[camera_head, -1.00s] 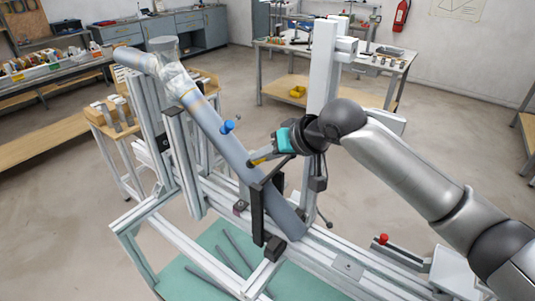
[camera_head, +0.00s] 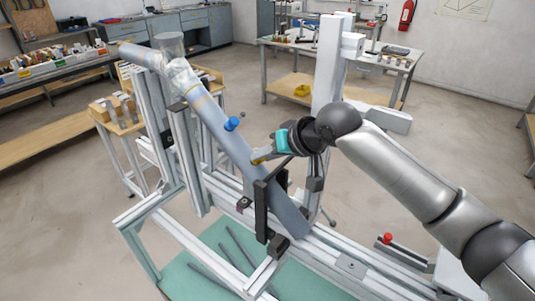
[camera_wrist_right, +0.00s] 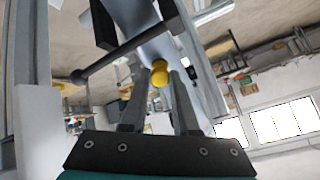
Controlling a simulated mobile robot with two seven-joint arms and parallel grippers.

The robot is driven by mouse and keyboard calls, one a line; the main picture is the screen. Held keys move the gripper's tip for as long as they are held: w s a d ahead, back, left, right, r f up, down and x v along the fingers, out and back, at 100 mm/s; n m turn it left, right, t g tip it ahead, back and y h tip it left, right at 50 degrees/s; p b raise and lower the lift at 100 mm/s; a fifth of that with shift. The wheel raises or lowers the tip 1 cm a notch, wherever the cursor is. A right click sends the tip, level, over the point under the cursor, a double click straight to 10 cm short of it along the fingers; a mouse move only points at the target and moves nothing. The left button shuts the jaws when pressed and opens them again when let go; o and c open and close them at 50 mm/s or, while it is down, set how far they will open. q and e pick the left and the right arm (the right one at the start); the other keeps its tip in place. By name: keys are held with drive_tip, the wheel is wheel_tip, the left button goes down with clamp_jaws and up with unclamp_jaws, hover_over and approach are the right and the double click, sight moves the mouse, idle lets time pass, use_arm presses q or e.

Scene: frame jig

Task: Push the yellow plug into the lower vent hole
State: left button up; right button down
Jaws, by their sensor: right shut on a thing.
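A slanted grey-blue pipe (camera_head: 215,120) runs down across the metal frame. The yellow plug (camera_wrist_right: 160,73) is between the fingertips of my right gripper (camera_wrist_right: 160,82); it faces the pipe in the right wrist view. In the head view the right gripper (camera_head: 262,156) reaches the pipe's lower part from the right, with the plug at or against its surface. The gripper is shut on the plug. The lower vent hole is hidden behind plug and fingers, so I cannot tell how deep the plug sits. A blue plug (camera_head: 231,123) sticks out of the pipe higher up. My left gripper is not in view.
A black clamp bracket (camera_head: 262,208) stands by the pipe just below the gripper. A white upright post (camera_head: 328,70) rises behind my right wrist. A rail with a red knob (camera_head: 388,237) lies at the lower right. Workbenches stand farther back.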

drive_tip(key=c, duration=0.6)
unclamp_jaws()
drive_tip(key=v, duration=1.5)
drive_tip(key=shift+r, duration=0.1)
